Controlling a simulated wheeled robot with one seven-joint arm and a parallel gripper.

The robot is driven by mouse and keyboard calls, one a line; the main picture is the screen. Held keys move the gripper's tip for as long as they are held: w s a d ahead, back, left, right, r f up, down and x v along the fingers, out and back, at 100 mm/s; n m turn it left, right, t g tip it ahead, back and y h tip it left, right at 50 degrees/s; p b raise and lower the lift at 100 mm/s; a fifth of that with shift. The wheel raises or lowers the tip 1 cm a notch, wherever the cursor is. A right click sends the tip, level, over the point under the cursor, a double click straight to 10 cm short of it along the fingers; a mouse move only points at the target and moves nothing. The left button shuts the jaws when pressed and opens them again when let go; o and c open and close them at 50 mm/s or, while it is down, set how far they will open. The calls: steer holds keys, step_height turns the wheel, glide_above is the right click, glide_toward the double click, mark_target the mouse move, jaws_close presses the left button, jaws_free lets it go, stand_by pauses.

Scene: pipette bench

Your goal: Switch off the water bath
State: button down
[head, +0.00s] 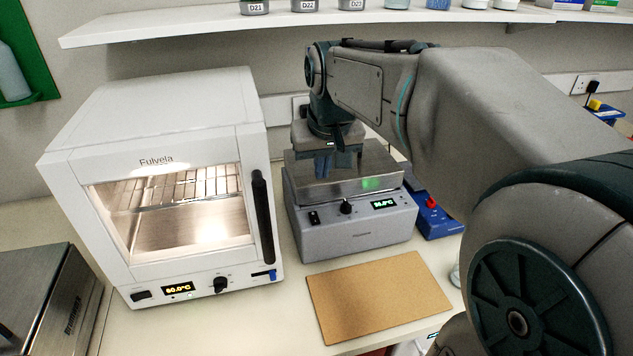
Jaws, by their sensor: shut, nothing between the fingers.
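The water bath appears to be the grey unit (350,238) with a steel top (385,165), standing mid-bench in the head view. Its front has a black rocker switch (314,218) at the left, a black knob (346,207) in the middle and a lit green display (383,204) at the right. My gripper (338,168) points down over the steel top, behind the front panel. It is shut and empty. I cannot tell whether the fingertips touch the steel. The switch and knob are unobstructed.
A white oven (60,185) with a lit window and display stands close on the left. A steel box (45,290) is at the lower left. A flat brown board (380,297) lies in front. A blue device (440,222) sits at the right. A shelf (200,22) runs above.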

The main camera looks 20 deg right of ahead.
steer(key=p, duration=0.2)
glide_toward(315, 213)
steer(key=x, duration=0.6)
steer(key=shift+w+a+f, duration=0.15)
steer(key=shift+a+f, duration=0.05)
steer(key=shift+f, duration=0.05)
steer(key=shift+d+f, duration=0.1)
steer(key=shift+d, duration=0.05)
